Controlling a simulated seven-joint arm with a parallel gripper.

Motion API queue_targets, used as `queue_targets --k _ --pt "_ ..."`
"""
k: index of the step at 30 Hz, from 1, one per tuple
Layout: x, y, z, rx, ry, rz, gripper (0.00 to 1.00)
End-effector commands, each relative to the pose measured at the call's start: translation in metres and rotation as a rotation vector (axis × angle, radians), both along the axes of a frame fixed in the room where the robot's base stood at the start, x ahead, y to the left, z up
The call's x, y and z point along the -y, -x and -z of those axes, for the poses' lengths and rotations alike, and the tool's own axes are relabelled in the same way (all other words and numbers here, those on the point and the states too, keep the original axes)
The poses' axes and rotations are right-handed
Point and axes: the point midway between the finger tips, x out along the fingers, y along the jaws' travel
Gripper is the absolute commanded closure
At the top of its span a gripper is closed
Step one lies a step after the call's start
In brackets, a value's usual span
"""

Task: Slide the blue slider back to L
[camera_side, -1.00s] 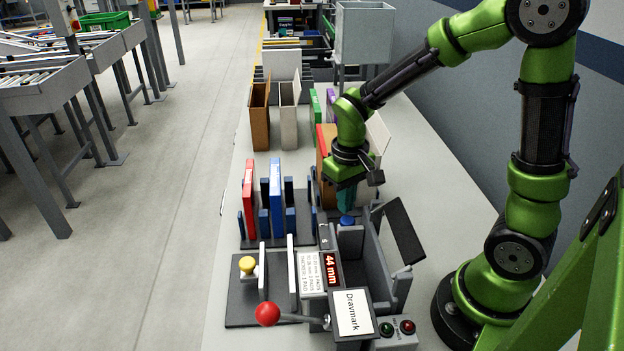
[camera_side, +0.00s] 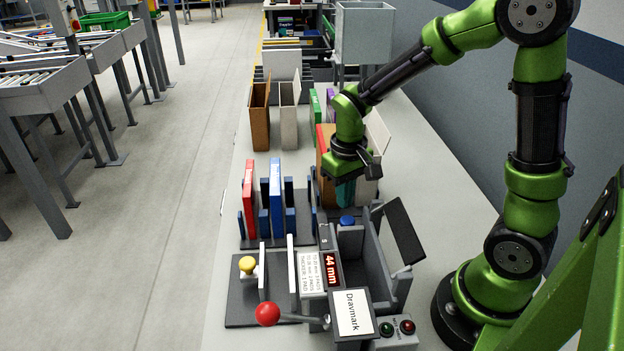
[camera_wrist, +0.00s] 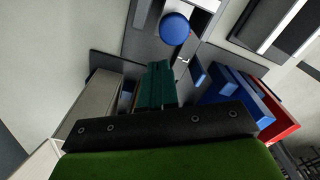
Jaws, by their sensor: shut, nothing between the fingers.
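The blue slider's round knob (camera_side: 347,220) sits on the grey machine, just behind the display, which reads 44 mm. It also shows from above in the wrist view (camera_wrist: 174,28), at the top. My gripper (camera_side: 345,203) has teal fingers and is shut and empty. It hangs above and a little behind the knob, apart from it. The fingers also show in the wrist view (camera_wrist: 158,68), pointing toward the knob with a gap between. I cannot read an L mark; the slider's track is mostly hidden in the side view.
A red-knobbed lever (camera_side: 267,314) and a yellow knob (camera_side: 247,264) stand at the machine's front left. A dark raised flap (camera_side: 403,231) is to the right. Red and blue binders (camera_side: 275,197) stand in a rack at left, more binders behind my gripper.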

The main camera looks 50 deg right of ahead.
Motion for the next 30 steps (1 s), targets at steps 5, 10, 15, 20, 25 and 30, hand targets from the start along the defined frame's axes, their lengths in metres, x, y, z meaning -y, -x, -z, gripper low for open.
queue_targets --k 5,10,15,20,25,30 --pt "0.0 0.0 0.0 0.0 0.0 0.0 1.0" --pt "0.0 -0.001 -0.011 0.003 0.001 0.0 1.0" --pt "0.0 -0.001 -0.024 0.003 0.0 0.0 1.0" --pt "0.0 -0.001 -0.037 0.003 0.001 0.0 1.0" --pt "0.0 -0.001 -0.051 0.003 0.001 -0.001 1.0" --pt "0.0 0.0 -0.059 0.001 0.0 0.0 1.0"
